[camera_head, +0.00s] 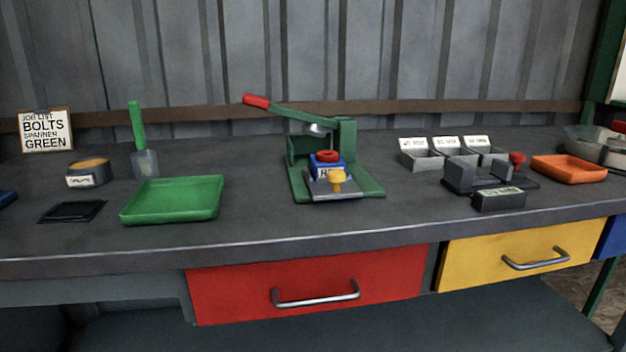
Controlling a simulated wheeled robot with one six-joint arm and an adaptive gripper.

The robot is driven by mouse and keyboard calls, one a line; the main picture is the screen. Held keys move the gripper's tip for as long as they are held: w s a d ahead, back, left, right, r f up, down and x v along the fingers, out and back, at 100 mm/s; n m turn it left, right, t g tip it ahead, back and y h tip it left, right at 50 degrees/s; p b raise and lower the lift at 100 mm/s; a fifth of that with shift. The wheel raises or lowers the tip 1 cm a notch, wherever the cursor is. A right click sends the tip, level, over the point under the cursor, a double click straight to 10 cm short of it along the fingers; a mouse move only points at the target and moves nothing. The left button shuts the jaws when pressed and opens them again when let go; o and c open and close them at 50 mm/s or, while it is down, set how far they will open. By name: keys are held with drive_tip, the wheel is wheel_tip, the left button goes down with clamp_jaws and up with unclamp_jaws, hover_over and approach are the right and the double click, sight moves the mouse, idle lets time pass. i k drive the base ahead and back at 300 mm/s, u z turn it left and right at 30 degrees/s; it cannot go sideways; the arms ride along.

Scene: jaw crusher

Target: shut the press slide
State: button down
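The press (347,137) is green and stands at the middle of the workbench, its lever with a red grip (257,100) raised to the upper left. Its grey slide (325,194) sticks out at the front of the green base, with a yellow knob (337,179) on its front part. A blue block (323,160) with a red ring on top and a white label sits on the slide, below and in front of the press head. My gripper is not in view.
A green tray (173,201) lies left of the press, with a green-handled brush (140,140) behind it. Grey labelled bins (424,161), a black fixture (462,180) and an orange tray (568,170) stand to the right. Red (230,293) and yellow (475,262) drawers are shut below.

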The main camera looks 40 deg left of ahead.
sight(338, 186)
drive_tip(key=u, duration=1.75)
drive_tip(key=k, duration=0.2)
